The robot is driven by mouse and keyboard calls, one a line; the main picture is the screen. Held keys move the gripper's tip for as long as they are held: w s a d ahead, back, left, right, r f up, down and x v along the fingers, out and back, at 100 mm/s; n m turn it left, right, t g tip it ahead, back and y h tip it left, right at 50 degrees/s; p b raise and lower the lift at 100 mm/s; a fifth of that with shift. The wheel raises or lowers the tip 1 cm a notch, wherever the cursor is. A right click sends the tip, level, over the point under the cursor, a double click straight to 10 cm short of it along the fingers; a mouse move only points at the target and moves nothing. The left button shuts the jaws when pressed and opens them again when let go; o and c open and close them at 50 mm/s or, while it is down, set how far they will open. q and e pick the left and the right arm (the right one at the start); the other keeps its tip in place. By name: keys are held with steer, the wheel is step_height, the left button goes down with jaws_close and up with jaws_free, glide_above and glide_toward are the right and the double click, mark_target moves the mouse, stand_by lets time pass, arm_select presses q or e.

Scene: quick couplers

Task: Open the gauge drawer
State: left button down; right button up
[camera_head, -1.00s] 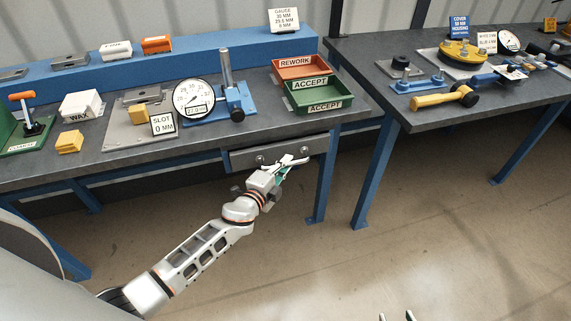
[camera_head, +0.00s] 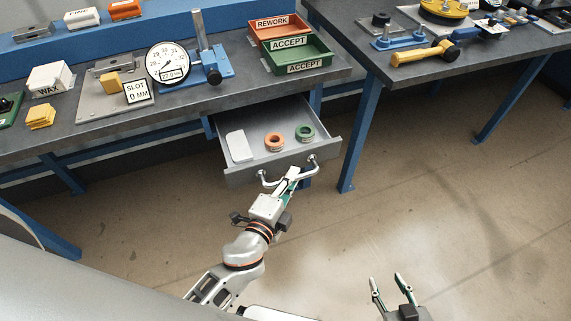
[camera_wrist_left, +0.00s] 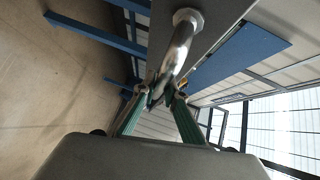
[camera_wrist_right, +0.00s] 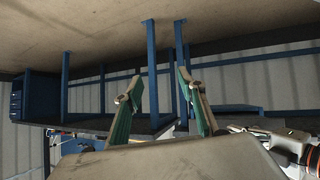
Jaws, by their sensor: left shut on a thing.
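The gauge drawer (camera_head: 232,174) stands pulled out from under the workbench in the head view. Inside it are an orange ring (camera_head: 274,141), a green ring (camera_head: 305,132) and a white card-like piece (camera_head: 239,146). A metal bar handle (camera_head: 312,163) crosses its front. My left gripper (camera_head: 291,176) is shut on this handle; the left wrist view shows the bar (camera_wrist_left: 178,48) between its fingertips (camera_wrist_left: 160,92). My right gripper (camera_head: 388,280) is open and empty over the floor, apart from the drawer; its spread fingers (camera_wrist_right: 158,92) show in the right wrist view.
On the bench top (camera_head: 180,108) are a dial gauge (camera_head: 168,63), a "SLOT 0 MM" sign (camera_head: 136,91) and red (camera_head: 279,27) and green (camera_head: 303,55) trays. A second bench (camera_head: 420,75) stands at the right. The floor before the drawer is clear.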

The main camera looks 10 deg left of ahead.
arm_select(q)
steer(key=shift+s+d, duration=0.65)
steer(key=shift+s, duration=0.25)
arm_select(e)
steer(key=shift+w+d+r, duration=0.15)
steer(key=shift+w+d, duration=0.05)
steer(key=shift+w, duration=0.15)
arm_select(q)
steer(key=c, duration=2)
jaws_free()
steer(key=shift+c, duration=0.2)
arm_select(e)
steer(key=shift+s+f, duration=0.1)
steer(key=shift+f, duration=0.1)
steer(key=shift+a, duration=0.1)
